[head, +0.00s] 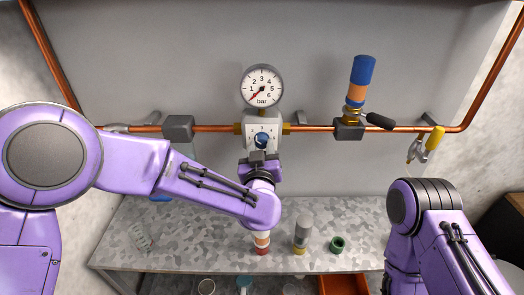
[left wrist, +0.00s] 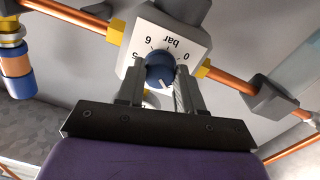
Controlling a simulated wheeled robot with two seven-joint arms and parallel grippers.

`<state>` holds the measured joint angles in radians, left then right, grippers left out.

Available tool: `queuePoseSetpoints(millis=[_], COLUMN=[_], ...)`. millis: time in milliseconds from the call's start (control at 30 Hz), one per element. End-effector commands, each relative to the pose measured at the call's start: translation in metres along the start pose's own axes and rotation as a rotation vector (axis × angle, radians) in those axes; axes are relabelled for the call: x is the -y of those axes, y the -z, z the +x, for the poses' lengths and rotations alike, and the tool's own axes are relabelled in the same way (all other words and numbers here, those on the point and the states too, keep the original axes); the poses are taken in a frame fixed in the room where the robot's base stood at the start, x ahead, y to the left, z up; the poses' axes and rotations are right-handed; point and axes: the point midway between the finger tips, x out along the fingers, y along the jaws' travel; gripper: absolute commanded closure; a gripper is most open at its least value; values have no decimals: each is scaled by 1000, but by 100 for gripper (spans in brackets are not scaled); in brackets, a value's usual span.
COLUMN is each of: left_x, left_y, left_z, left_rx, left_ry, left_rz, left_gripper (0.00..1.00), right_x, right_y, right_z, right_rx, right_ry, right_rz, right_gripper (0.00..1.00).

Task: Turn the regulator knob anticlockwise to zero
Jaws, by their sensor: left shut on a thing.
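The regulator (head: 278,130) is a pale block on the copper pipe with a blue knob (head: 261,139). In the left wrist view the blue knob (left wrist: 159,68) sits on a white scale plate (left wrist: 186,49), seen upside down, with 0, 5, 6 and "bar" readable. A white mark on the knob points down in that view, away from "bar". My left gripper (left wrist: 160,84) is shut on the knob, one finger on each side; the head view shows it (head: 262,152) just below the plate. The round gauge (head: 262,86) has a red needle pointing lower left.
A blue and orange valve (head: 361,80) with a black lever and a yellow-handled tap (head: 433,138) are on the pipe to the right. A grey bench (head: 200,240) below carries a grey cylinder (head: 303,228) and a green ring (head: 338,244). My right arm is at the lower right.

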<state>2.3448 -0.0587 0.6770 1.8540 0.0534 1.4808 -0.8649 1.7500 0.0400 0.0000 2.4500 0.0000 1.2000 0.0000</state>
Motion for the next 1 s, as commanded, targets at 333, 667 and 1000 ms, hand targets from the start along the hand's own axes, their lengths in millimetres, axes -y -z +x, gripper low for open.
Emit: queuePoseSetpoints(millis=[333,667,1000], left_x=[0,-1,-2], left_y=[-4,-4,-4], left_z=[0,0,0], left_rx=[-13,-24,-36], left_ry=[-3,-2,-5], left_rz=[-293,-608,-931], left_gripper=[94,94,94], right_x=[2,5,7], right_y=[-11,-22,-34], right_z=[27,53,82], right_rx=[0,0,0], right_ry=[0,0,0], right_rz=[0,0,0], right_gripper=[100,100,100])
